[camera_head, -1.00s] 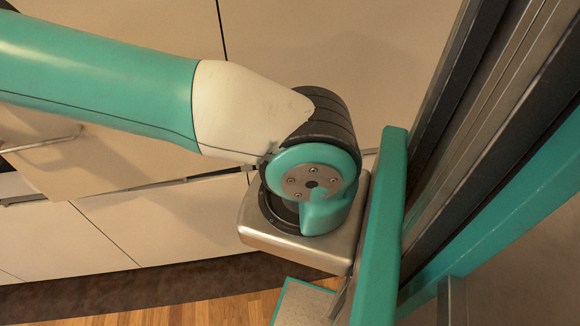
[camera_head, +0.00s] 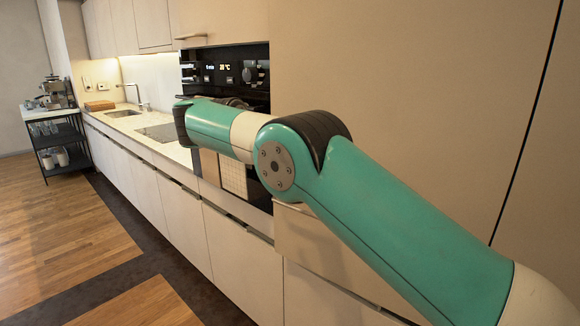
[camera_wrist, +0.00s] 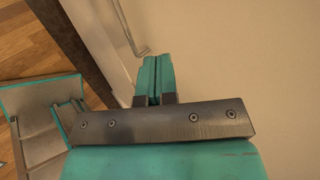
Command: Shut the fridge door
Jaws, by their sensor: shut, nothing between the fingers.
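My gripper (camera_wrist: 158,80) shows in the wrist view with its two teal fingers shut together and nothing between them. The fingers point at a plain beige front (camera_wrist: 240,60) that fills the right of that view; I cannot tell whether they touch it. In the head view my arm reaches left across the cabinets, and my gripper cannot be made out there. Tall beige panels (camera_head: 420,90) with a dark vertical seam stand behind the arm. I cannot tell which of these fronts is the fridge door, or whether it is ajar.
A built-in oven (camera_head: 228,70) with a lit display stands beyond my arm. A counter (camera_head: 125,122) with sink and hob runs to the far left. A black shelf cart (camera_head: 60,140) stands at the back. The wooden floor (camera_head: 60,235) at left is clear.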

